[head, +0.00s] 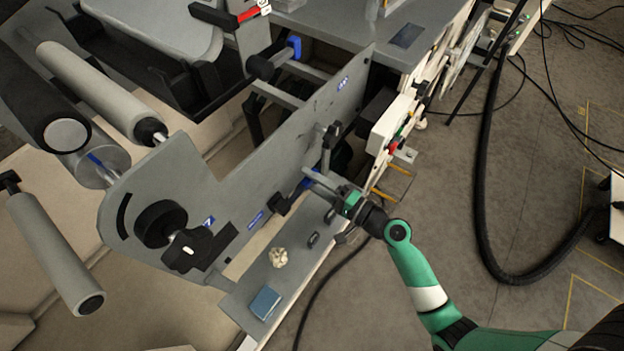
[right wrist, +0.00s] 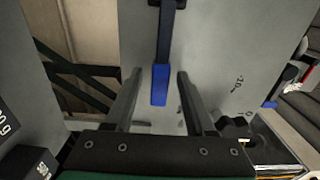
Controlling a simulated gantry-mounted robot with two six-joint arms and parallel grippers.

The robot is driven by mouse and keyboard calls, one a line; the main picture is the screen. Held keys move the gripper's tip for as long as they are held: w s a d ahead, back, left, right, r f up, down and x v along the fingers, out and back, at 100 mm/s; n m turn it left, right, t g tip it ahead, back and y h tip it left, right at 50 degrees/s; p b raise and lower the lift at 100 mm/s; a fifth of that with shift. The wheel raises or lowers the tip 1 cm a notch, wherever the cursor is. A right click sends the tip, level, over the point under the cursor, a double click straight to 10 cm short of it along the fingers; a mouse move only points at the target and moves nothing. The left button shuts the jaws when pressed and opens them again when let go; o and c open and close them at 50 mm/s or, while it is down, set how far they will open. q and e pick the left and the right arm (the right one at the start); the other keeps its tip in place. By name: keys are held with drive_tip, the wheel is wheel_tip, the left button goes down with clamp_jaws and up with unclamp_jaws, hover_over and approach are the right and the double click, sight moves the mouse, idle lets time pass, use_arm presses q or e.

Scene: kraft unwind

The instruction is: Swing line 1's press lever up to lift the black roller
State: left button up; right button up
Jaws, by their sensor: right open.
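A press lever with a blue grip (right wrist: 160,85) hangs down a grey machine plate (right wrist: 222,40) in the right wrist view. The blue grip (head: 308,181) also shows small in the head view, at the plate's lower edge. My right gripper (right wrist: 158,88) is open, with one finger on each side of the blue grip; I cannot tell whether they touch it. In the head view my right gripper (head: 312,183) reaches in from the right to the plate. A dark roller (head: 30,95) lies at the far left; I cannot tell whether this lever moves it. The left gripper is out of view.
Black knobs (head: 187,249) stick out at the plate's left end. A thick black hose (head: 487,190) lies right of my arm. Floor there is mostly open.

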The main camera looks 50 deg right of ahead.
clamp_jaws()
idle(1.4)
